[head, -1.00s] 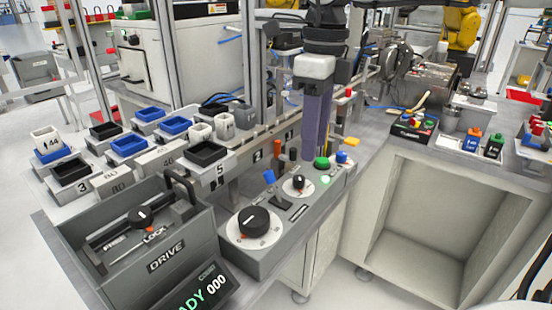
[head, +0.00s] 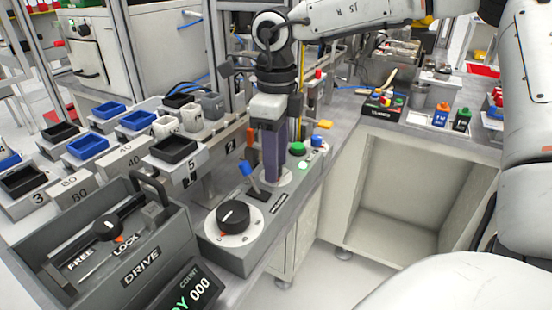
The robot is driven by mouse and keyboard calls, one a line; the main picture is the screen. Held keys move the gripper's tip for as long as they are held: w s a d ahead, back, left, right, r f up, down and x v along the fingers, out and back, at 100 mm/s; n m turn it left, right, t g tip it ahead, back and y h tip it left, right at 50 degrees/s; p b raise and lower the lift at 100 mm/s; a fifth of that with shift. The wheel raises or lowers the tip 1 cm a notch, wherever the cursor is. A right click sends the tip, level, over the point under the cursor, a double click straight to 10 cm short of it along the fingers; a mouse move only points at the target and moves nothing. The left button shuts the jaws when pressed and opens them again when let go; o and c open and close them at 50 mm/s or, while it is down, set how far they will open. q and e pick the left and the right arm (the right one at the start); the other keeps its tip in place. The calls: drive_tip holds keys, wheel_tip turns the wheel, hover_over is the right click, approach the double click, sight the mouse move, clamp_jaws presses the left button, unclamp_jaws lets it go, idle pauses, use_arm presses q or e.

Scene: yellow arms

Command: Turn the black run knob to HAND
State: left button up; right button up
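My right gripper (head: 273,178) points straight down over the control panel (head: 245,255), with its long purple-grey fingers at the small white dial (head: 287,179). The small black knob seen on that dial earlier is hidden behind the fingers. I cannot tell whether the fingers are shut on it or only around it. A larger black knob (head: 233,216) on a white dial is nearer to me on the same panel, apart from the gripper. The dial lettering is too small to read. My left gripper is not in view.
My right arm spans the top and right.

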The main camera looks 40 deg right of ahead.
drive_tip(key=shift+c, duration=0.5)
clamp_jaws()
drive_tip(key=shift+n, duration=0.9)
drive_tip(key=n+b, duration=0.1)
drive_tip(key=n, duration=1)
drive_tip(key=shift+n, duration=0.3)
use_arm(q)
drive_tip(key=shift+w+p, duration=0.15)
drive_tip(key=shift+p, duration=0.15)
use_arm(e)
drive_tip(key=shift+n, duration=2.3)
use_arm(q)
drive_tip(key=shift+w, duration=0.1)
use_arm(e)
drive_tip(key=shift+o, duration=0.5)
unclamp_jaws()
